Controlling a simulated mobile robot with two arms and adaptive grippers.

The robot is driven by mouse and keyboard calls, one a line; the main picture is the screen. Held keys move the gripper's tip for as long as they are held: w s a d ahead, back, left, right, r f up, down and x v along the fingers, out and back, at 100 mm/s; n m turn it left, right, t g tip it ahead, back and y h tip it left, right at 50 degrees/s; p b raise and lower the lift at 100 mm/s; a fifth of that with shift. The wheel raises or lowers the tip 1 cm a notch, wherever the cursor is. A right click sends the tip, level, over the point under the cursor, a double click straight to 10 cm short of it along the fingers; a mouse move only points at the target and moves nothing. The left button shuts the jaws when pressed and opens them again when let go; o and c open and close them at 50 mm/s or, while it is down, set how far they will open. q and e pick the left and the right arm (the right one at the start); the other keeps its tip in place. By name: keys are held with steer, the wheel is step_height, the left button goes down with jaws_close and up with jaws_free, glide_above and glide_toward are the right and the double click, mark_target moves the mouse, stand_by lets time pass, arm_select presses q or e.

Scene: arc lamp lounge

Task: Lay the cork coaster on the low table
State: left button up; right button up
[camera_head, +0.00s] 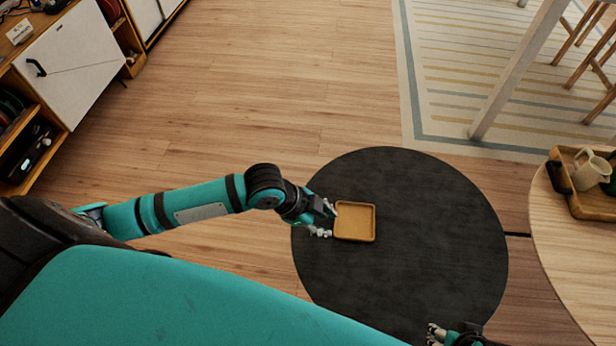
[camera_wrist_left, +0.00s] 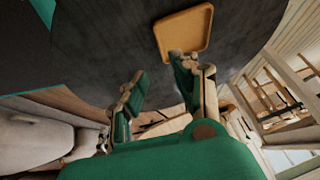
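The cork coaster (camera_head: 355,221) is a square tan piece with a raised rim. It appears to lie flat on the left part of a dark round top (camera_head: 430,240), which looks like the low table. My left gripper (camera_head: 327,221) is at the coaster's left edge with its fingers apart. In the left wrist view, the coaster (camera_wrist_left: 184,28) lies beyond the fingertips, and one finger overlaps its near edge; the gap between the fingers (camera_wrist_left: 160,75) looks empty. Whether that finger touches it is unclear. My right gripper (camera_head: 438,334) shows only partly at the bottom edge.
A pale round wooden table (camera_head: 565,245) stands at the right, bearing a wooden tray (camera_head: 592,205) with a light jug (camera_head: 590,170). A striped rug (camera_head: 450,70) and chairs are at the upper right. A white cabinet (camera_head: 70,60) stands upper left. The dark top's right side is bare.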

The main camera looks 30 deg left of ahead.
arm_select(q)
steer(key=s+a+f+n+y, duration=0.2)
steer(key=s+a+n, duration=0.1)
steer(key=s+n, duration=0.3)
steer(key=s+a+f+n+y, duration=0.2)
steer(key=s+a+n+y, duration=0.1)
steer(key=s+n, duration=0.3)
steer(key=shift+a, duration=0.75)
